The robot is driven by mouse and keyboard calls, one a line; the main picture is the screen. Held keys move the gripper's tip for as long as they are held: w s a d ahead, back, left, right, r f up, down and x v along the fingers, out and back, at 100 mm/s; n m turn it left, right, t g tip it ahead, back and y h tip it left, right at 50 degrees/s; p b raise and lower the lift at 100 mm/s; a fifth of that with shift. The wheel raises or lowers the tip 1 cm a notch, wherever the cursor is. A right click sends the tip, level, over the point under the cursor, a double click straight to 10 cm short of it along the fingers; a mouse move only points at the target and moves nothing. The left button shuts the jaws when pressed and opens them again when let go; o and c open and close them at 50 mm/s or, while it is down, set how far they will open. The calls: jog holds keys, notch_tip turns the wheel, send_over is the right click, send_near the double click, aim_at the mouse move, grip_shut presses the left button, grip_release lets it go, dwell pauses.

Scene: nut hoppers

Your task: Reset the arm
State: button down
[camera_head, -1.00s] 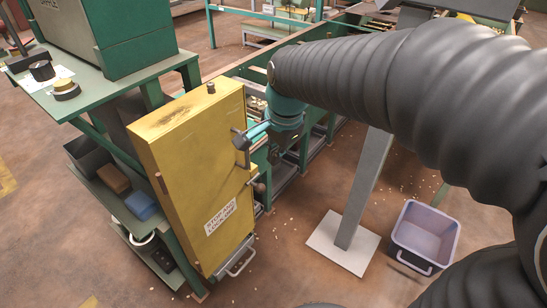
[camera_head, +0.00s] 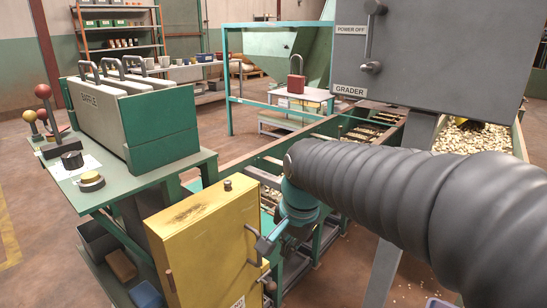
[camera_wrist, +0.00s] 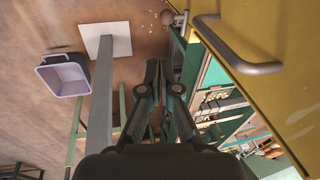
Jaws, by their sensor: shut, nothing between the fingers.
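My arm, in a dark ribbed sleeve (camera_head: 390,185), reaches in from the right in the head view. It ends at a teal wrist joint (camera_head: 299,207) beside the yellow cabinet (camera_head: 205,245). In the wrist view my gripper (camera_wrist: 155,66) is shut and empty, its fingers together over the floor. The yellow cabinet (camera_wrist: 285,50) and its bar handle (camera_wrist: 237,55) lie to the right of the fingers, apart from them. The fingertips are hard to make out in the head view.
A grey GRADER box (camera_head: 425,50) on a post (camera_head: 385,270) stands at the right. A green bench (camera_head: 130,180) carries the BAFFLE unit (camera_head: 135,115) and levers at the left. A lilac bin (camera_wrist: 63,76) sits on open floor in the wrist view.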

jog(key=s+d+n+t+h+p, duration=0.1)
jog(key=s+d+n+t, duration=0.2)
jog(key=s+d+n, duration=0.4)
jog(key=s+d, duration=0.4)
jog(key=s, duration=0.3)
jog(key=shift+s+d+r+p, duration=0.3)
jog(key=shift+p, duration=0.1)
